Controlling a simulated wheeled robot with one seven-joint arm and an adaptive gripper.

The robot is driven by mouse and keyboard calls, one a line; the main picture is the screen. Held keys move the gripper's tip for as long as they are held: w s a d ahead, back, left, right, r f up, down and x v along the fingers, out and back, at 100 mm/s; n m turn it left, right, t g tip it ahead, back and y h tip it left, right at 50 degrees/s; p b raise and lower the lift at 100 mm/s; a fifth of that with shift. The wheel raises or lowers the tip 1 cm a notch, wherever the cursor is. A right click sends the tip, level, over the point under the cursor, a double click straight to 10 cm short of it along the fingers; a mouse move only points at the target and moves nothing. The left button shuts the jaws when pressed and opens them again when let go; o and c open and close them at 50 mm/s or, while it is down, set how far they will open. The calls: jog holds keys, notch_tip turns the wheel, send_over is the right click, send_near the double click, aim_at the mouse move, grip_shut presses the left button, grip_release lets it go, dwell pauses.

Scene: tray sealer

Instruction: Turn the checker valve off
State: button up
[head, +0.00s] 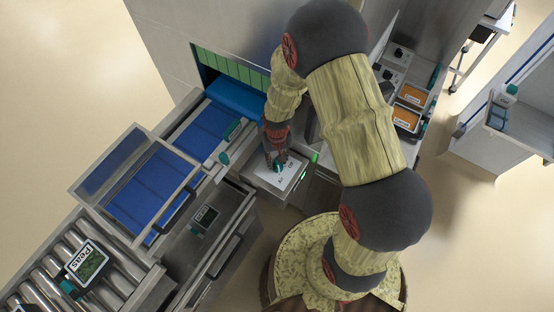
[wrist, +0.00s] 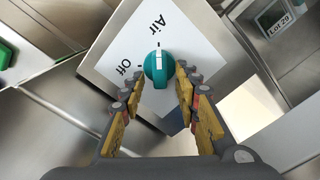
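The valve is a round teal knob (wrist: 158,69) with a white pointer line, on a white plate (wrist: 197,38) marked Air and Off. The pointer line lines up with the tick by Air; the Off tick is to its left. My gripper (wrist: 160,78) is open, one finger on each side of the knob, with small gaps seeming to remain. In the head view my gripper (head: 276,158) reaches down over the plate (head: 264,173), and the knob (head: 279,168) shows just below the fingers.
A blue conveyor (head: 150,185) with a clear hinged cover (head: 125,160) is to the left. A Lot 20 display (wrist: 276,18) is at upper right.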

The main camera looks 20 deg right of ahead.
jog(key=c, duration=0.3)
grip_shut()
dwell(0.3)
